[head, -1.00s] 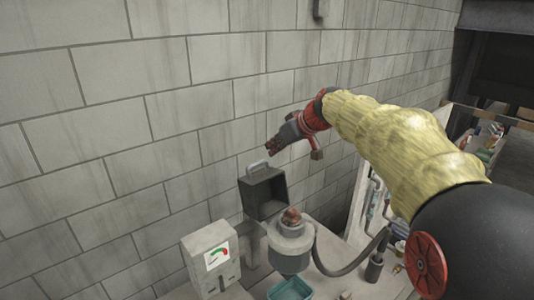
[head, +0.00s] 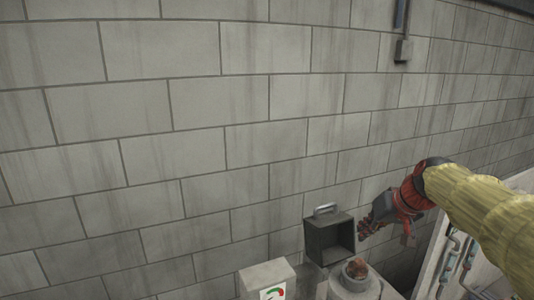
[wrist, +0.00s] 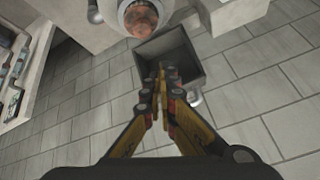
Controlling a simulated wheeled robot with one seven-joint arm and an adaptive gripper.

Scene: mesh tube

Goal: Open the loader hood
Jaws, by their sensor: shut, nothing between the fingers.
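The loader hood (head: 322,238) is a dark grey open box with a pale handle (head: 326,209) on top. It stands swung up, its hollow side facing right. The loader's round mouth (head: 356,273), with reddish-brown contents, is uncovered beside it. My gripper (head: 365,231) is shut and empty, just right of the hood in the head view. In the wrist view the closed fingers (wrist: 161,78) overlap the hood (wrist: 188,60); I cannot tell whether they touch. The handle is partly visible there (wrist: 194,97), beyond the fingers.
A pale box with a coloured gauge (head: 268,280) stands left of the loader. A block wall (head: 200,120) rises behind. A pale panel with pipes (head: 455,250) is at right, below my arm.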

